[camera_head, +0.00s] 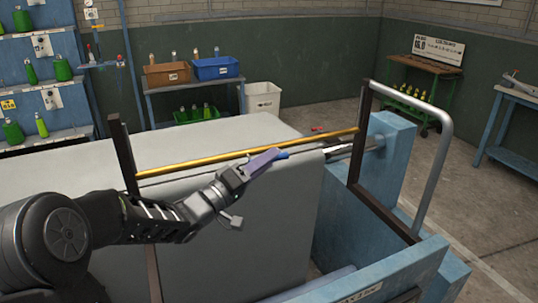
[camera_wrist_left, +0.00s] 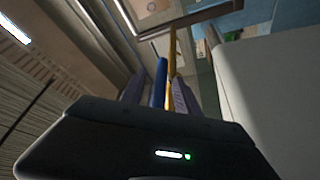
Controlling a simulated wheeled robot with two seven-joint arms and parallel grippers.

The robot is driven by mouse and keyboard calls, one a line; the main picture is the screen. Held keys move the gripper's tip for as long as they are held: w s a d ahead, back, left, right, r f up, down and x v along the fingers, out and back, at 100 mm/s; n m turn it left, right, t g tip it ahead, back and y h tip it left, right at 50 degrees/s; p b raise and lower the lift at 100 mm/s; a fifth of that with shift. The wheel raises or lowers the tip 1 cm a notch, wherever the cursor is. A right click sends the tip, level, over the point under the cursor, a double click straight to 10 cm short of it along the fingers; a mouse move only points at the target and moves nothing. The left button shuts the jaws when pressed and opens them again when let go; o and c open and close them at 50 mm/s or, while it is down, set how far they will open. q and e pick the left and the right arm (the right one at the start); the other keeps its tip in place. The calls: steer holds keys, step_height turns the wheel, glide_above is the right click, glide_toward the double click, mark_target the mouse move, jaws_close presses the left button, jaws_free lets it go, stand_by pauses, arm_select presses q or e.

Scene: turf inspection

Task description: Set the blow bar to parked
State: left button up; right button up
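A yellow bar (camera_head: 245,153) runs between two dark upright frames above a large pale padded block in the head view. I take it for the blow bar. My left gripper (camera_head: 280,154) reaches in from the left, just under and in front of this bar, with purple fingers. A blue rod-like part (camera_head: 283,155) shows at its fingertips. In the left wrist view the blue part (camera_wrist_left: 159,83) lies between the fingers, with space beside it, and the yellow bar (camera_wrist_left: 171,55) shows just beyond. Contact is not clear. My right gripper is out of view.
The pale block (camera_head: 240,225) fills the middle below the bar. A dark upright (camera_head: 124,155) stands left; another frame (camera_head: 352,145), a blue housing (camera_head: 388,150) and a curved grey rail (camera_head: 438,165) stand right. Shelves and bins are at the back. Open floor lies right.

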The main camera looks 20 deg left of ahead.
arm_select(q)
steer(key=shift+w+d+r, duration=0.1)
steer(key=shift+w+d, duration=0.15)
steer(key=shift+w, duration=0.25)
steer(key=shift+c, duration=0.2)
jaws_close()
steer(key=shift+r, duration=0.1)
stand_by(0.8)
